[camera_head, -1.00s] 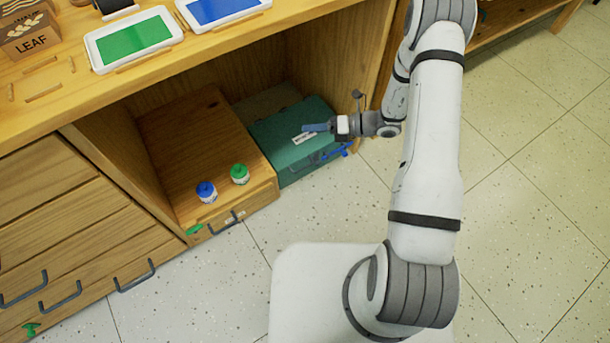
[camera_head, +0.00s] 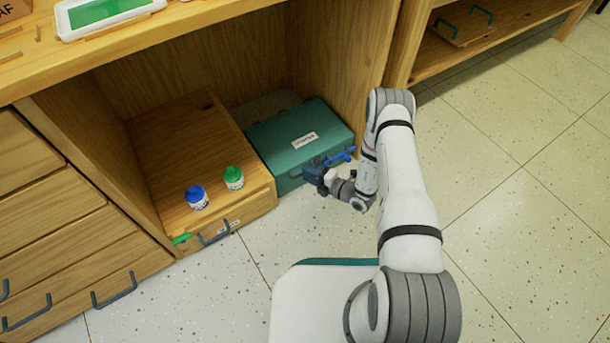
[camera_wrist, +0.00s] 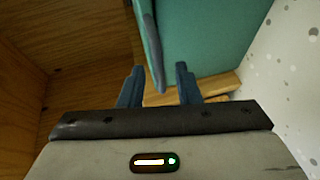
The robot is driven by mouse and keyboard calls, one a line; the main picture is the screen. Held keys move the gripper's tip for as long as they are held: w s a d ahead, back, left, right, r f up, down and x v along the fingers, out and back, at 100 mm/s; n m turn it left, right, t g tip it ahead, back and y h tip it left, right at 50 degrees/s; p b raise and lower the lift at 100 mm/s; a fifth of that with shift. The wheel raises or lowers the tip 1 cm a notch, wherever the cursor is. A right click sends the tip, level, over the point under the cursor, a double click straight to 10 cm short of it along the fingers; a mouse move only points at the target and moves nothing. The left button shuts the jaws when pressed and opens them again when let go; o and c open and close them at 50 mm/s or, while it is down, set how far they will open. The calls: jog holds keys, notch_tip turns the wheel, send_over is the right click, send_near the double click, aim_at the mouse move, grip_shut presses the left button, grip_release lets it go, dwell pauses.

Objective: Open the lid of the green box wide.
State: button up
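The green box (camera_head: 292,143) sits in the low shelf bay with its lid shut and a white label (camera_head: 305,140) on top. My gripper (camera_head: 313,171) is low at the front of the box, close to its front face. In the wrist view the gripper (camera_wrist: 159,82) is open, its two dark blue fingers apart. A grey-blue strip (camera_wrist: 150,45) along the edge of the teal box (camera_wrist: 210,35) reaches down between the fingers. I cannot tell whether they touch it. Part of the box front is hidden behind the gripper.
A wooden drawer unit (camera_head: 190,150) stands just left of the box, with a blue-capped jar (camera_head: 197,197) and a green-capped jar (camera_head: 233,178) on it. A slim blue object (camera_head: 342,156) is at the box's front right. The cabinet's side wall (camera_head: 350,65) is close right; the floor in front is clear.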

jog(key=shift+x, duration=1.1)
grip_shut()
